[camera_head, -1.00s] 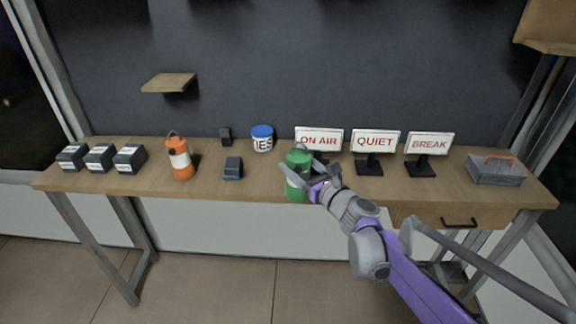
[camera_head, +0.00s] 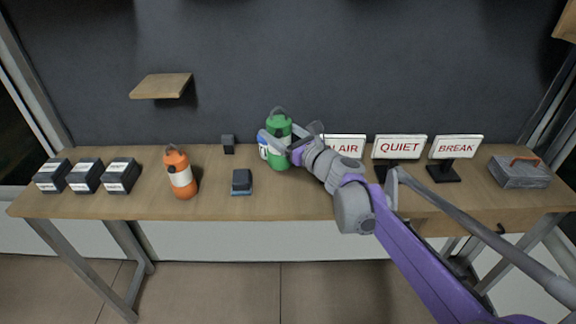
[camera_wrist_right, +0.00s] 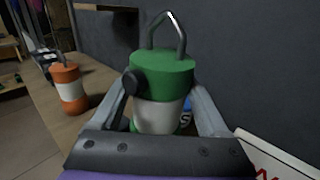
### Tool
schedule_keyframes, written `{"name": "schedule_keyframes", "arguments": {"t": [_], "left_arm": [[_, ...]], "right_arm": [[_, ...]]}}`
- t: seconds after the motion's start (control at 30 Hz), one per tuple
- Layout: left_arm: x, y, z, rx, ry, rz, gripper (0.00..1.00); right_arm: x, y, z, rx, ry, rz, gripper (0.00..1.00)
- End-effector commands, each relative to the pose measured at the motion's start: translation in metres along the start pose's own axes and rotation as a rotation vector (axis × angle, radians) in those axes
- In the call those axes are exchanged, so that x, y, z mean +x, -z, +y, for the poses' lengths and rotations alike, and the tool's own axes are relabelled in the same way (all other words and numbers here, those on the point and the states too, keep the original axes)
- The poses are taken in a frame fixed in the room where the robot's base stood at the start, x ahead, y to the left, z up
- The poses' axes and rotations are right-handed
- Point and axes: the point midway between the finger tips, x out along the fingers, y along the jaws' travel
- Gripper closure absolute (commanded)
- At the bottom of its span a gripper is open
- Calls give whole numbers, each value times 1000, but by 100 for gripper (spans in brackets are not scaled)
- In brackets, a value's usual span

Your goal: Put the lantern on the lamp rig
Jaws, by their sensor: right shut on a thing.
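A green lantern with a pale band and a wire handle (camera_head: 279,126) is held upright in my right gripper (camera_head: 284,148), which is shut on it. The right wrist view shows the green lantern (camera_wrist_right: 162,75) between the two fingers. In the head view it appears over the back part of the table, partly hiding the blue-and-white tin. An orange lantern (camera_head: 181,175) stands on the table to the left, and it also shows in the right wrist view (camera_wrist_right: 69,88). I cannot identify the lamp rig for certain. My left gripper is not in view.
A small wooden shelf (camera_head: 160,86) sticks out from the dark wall. Several dark boxes (camera_head: 86,176) stand at the table's left. A dark block (camera_head: 242,181) and a small dark device (camera_head: 228,144) stand near the middle. Signs (camera_head: 399,147) and a grey toolbox (camera_head: 519,171) are to the right.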

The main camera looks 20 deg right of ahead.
Motion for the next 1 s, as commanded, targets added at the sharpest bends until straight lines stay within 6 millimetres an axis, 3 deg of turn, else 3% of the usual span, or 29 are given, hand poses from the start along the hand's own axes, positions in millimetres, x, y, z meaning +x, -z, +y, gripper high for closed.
{"name": "schedule_keyframes", "arguments": {"t": [0.2, 0.6, 1.0], "left_arm": [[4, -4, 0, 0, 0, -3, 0], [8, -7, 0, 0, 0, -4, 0], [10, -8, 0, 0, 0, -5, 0]], "right_arm": [[0, 42, 0, 0, 0, 0, 95], [0, 89, 0, 1, 0, 0, 95], [0, 96, 0, 1, 0, 0, 95]]}}
